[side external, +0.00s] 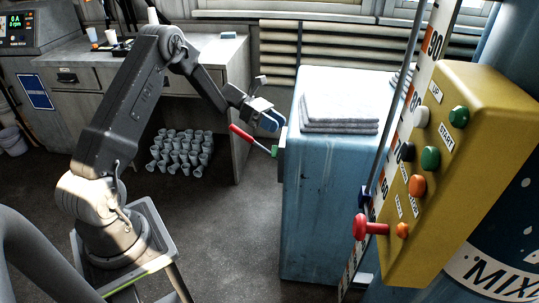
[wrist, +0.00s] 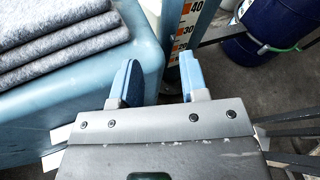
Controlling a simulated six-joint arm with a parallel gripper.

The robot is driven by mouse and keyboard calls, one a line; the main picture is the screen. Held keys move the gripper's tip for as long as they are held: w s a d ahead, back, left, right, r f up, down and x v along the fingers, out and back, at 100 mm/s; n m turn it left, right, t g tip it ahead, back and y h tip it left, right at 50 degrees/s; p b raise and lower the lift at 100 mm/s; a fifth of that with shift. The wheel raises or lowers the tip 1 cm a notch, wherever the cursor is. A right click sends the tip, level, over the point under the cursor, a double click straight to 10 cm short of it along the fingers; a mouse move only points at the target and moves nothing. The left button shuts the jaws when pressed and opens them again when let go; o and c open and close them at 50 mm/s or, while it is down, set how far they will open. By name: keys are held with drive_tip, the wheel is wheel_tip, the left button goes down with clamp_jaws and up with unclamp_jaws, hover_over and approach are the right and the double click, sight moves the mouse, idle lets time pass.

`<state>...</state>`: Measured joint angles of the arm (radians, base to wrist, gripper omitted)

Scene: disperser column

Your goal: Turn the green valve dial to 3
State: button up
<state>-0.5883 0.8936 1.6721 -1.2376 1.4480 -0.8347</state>
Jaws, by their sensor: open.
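In the side external view, a small green part (side external: 274,152), probably the green valve dial, sits at the left side of the blue cabinet. A red handle (side external: 241,133) slants up and left from beside it. My gripper (side external: 268,119) is just above the green part and right of the red handle, apart from both as far as I can tell. In the wrist view my gripper (wrist: 162,80) has its two blue-padded fingers apart, with nothing between them. The dial does not show in the wrist view, and its numbers are too small to read.
The blue cabinet (side external: 318,200) carries folded grey cloths (side external: 340,100) close to my gripper. A yellow control box (side external: 470,150) with buttons and a numbered scale (side external: 428,55) stand at right. Floor before the cabinet is clear.

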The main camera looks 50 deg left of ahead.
drive_tip(key=s+a+f+n+t, duration=0.1)
drive_tip(key=a+f+n+t, duration=0.6)
drive_tip(key=a+f+n, duration=0.55)
drive_tip(key=n+t+y, duration=0.5)
drive_tip(key=t, duration=0.1)
approach(276, 152)
drive_tip(key=f+x, duration=0.1)
drive_tip(key=x, duration=0.6)
drive_tip(key=shift+w+r, duration=0.25)
drive_tip(key=shift+w, duration=0.05)
drive_tip(key=shift+a+n, duration=0.1)
drive_tip(key=shift+n, duration=0.15)
clamp_jaws()
